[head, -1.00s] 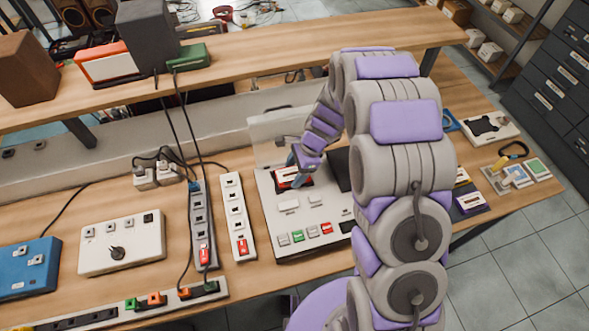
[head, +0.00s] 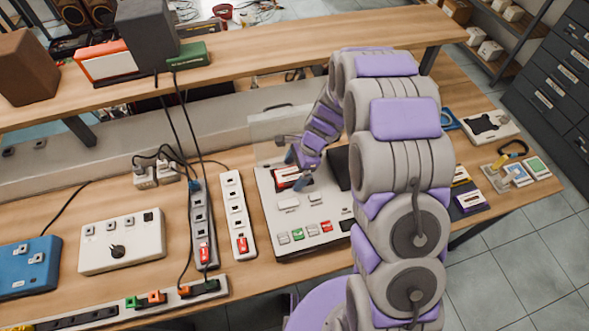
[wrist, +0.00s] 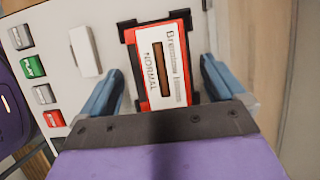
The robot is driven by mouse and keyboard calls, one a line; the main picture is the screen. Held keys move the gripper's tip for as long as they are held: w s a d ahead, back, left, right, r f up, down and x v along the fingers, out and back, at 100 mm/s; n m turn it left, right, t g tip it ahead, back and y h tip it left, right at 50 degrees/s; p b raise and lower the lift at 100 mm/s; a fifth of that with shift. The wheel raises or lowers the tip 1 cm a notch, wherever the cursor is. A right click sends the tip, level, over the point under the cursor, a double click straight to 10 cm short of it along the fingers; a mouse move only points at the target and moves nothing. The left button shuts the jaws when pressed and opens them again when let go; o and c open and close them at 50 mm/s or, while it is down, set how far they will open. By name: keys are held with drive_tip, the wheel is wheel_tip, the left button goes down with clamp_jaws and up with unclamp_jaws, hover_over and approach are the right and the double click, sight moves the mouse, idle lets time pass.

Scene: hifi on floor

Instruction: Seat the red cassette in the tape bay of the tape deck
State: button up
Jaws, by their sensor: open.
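The tape deck (head: 277,216) is a light panel with coloured keys on the bench, its clear lid raised at the back. It also shows in the wrist view (wrist: 83,15). The red cassette (wrist: 163,62), with a white label, lies in the dark-edged tape bay (wrist: 127,37). It looks aligned with the bay; whether it is fully down I cannot tell. In the head view the cassette (head: 288,180) is partly hidden by my gripper (head: 300,172). My gripper's blue fingers (wrist: 162,90) are open, one on each side of the cassette, with visible gaps. The cassette's near end is hidden by my gripper body.
Two power strips (head: 237,215) stand left of the deck, with cables running up to the shelf (head: 240,52). A purple-labelled cassette (head: 470,201) lies on the right. A white box with a dial (head: 122,243) is at left.

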drive_tip(key=a+p+v, duration=0.2)
drive_tip(key=p+v, duration=0.6)
drive_tip(key=v, duration=1.5)
drive_tip(key=shift+s+r, duration=0.25)
drive_tip(key=shift+r, duration=0.1)
idle(0.6)
